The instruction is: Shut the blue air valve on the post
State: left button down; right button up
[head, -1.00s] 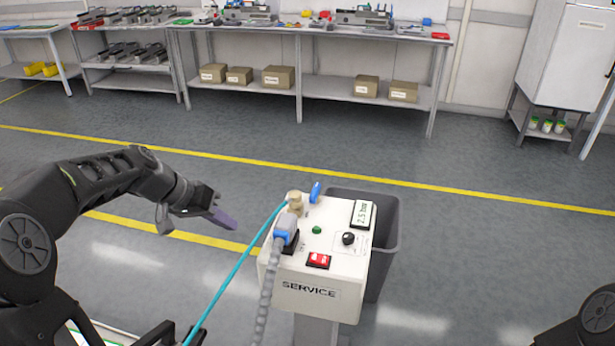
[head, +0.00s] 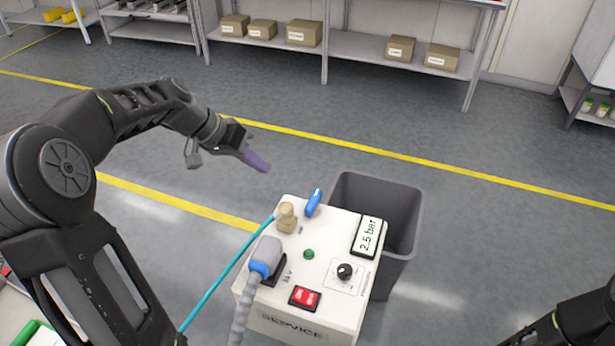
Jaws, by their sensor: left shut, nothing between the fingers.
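The blue air valve (head: 313,202) is a small lever at the back edge of the white service post (head: 325,245). It stands tilted beside a brass-coloured fitting (head: 286,217) where a teal hose (head: 222,277) joins. My left gripper (head: 262,164) is left of and behind the valve, apart from it, shut and empty, with purplish fingertips. Of my right arm only a dark part shows at the lower right; its gripper is out of view.
The post top also carries a grey plug with blue collar (head: 266,257), a green button (head: 308,254), red switch (head: 305,297), black knob (head: 345,271) and 2.5 bar display (head: 368,235). A grey bin (head: 403,205) stands right behind it.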

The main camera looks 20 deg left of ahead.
aim_at(313, 203)
pick_arm(q)
jog(key=shift+s, duration=0.15)
jog(key=p+x, duration=0.1)
jog(key=x, duration=0.8)
jog(key=shift+d+f, duration=0.15)
jog(key=shift+w+d+f+p, duration=0.1)
jog(key=shift+w+d+p, duration=0.15)
jog(key=shift+d, duration=0.8)
jog(key=shift+w+d+f+p, duration=0.15)
jog(key=shift+d+p, duration=0.1)
jog(key=shift+d, duration=0.8)
